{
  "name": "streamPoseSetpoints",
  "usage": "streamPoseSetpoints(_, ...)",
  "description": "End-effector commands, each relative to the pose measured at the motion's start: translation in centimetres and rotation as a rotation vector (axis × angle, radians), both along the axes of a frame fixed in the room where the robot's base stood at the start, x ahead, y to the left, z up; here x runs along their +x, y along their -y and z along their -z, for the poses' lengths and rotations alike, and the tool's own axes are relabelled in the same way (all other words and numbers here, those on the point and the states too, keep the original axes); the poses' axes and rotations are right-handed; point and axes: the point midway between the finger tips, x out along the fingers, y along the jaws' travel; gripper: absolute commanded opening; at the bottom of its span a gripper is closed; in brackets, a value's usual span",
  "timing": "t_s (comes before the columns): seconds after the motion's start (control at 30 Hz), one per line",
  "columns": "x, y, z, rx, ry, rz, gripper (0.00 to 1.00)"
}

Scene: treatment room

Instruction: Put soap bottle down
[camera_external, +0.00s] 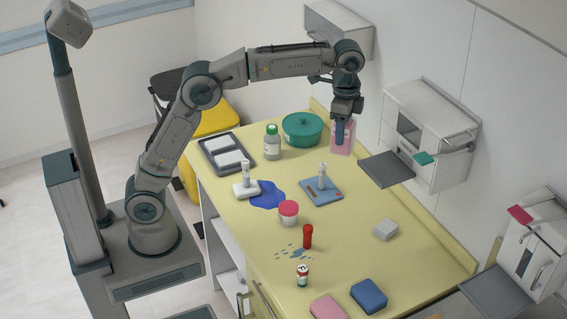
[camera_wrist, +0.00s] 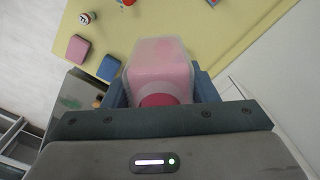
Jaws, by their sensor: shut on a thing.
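In the wrist view the pink bottle (camera_wrist: 160,68) fills the space between the blue fingers, with a darker pink round part nearest the camera. My gripper (camera_external: 341,133) points down and is shut on the bottle. It also shows in the wrist view (camera_wrist: 160,88). I cannot tell whether the bottle's base touches the counter, and one finger hides part of its front.
A green pot (camera_external: 303,128) and a green-capped bottle (camera_external: 272,142) stand left of my gripper. A wall dispenser (camera_external: 425,130) with a grey tray (camera_external: 387,169) juts out to the right. Counter around the white block (camera_external: 386,230) is clear.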

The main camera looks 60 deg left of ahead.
Motion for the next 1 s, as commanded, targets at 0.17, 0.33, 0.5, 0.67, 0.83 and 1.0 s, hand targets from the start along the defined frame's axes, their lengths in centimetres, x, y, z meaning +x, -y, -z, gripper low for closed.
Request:
streamPoseSetpoints(0.17,3.7,-8.2,0.5,0.001,-0.001,-0.159,0.17)
streamPoseSetpoints(0.33,6.3,-16.6,3.4,0.001,-0.004,-0.298,0.17)
streamPoseSetpoints(0.5,7.5,-25.0,7.0,0.002,-0.003,-0.422,0.17)
streamPoseSetpoints(0.67,7.4,-32.8,10.6,0.001,-0.003,-0.531,0.17)
streamPoseSetpoints(0.83,6.0,-41.0,14.4,0.001,-0.003,-0.642,0.17)
streamPoseSetpoints(1.0,3.6,-48.1,17.7,0.000,-0.002,-0.737,0.17)
